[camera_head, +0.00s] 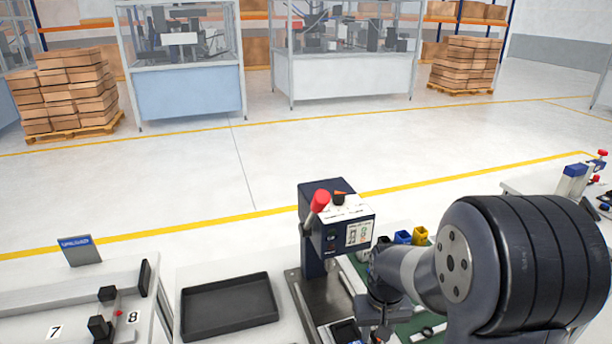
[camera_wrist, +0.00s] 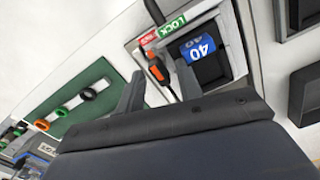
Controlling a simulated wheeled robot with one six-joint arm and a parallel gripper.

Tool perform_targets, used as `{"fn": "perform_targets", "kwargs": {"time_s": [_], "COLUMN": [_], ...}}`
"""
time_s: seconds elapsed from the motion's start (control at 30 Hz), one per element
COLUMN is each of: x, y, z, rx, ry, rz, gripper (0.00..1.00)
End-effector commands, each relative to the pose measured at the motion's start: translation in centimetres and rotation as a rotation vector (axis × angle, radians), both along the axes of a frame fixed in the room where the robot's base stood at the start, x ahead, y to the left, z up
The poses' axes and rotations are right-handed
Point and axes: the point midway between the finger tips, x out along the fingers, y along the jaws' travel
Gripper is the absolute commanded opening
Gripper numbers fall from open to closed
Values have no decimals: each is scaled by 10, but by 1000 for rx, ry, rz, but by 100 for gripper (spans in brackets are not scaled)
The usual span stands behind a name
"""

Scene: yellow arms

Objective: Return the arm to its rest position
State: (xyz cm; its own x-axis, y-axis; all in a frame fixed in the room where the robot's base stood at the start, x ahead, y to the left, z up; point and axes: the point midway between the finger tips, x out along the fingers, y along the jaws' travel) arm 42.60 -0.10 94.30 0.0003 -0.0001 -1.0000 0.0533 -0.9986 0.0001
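My arm reaches in from the right in the head view, over the bench. My gripper (camera_head: 376,318) hangs low in front of the blue machine column and is partly hidden by the wrist. In the wrist view, the two dark fingers of my gripper (camera_wrist: 158,88) stand apart with a gap between them. An orange and black tool or cable end (camera_wrist: 157,72) shows beyond that gap; I see no finger closed on it.
A blue and white machine (camera_head: 328,230) with a red knob stands close to the arm. A black tray (camera_head: 230,306) lies to its left. A block marked 40 (camera_wrist: 200,50) sits in a fixture beside a green LOCK label. A green board with rings (camera_wrist: 75,103) lies left.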

Motion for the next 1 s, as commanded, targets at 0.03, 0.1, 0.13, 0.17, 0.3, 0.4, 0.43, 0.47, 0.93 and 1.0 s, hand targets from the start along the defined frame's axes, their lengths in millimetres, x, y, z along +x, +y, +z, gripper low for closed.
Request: {"fn": "perform_targets", "kwargs": {"time_s": [0.03, 0.1, 0.13, 0.17, 0.3, 0.4, 0.43, 0.47, 0.93, 1.0], "x": [0, 0, 0, 0, 0, -1, -1, -1, 0, -1], "y": [0, 0, 0, 0, 0, 0, 0, 0, 0, 0], "z": [0, 1, 1, 1, 1, 1, 1, 1, 1, 1], "rx": [0, 0, 0, 0, 0, 0, 0, 0, -1, -1], "ry": [1, 1, 1, 1, 2, 2, 2, 2, 2, 2], "rz": [-36, -91, -116, -140, -250, -330, -354, -377, -749, -805], "gripper": [35, 35, 35, 35, 35, 35, 35, 35, 35, 35]}}
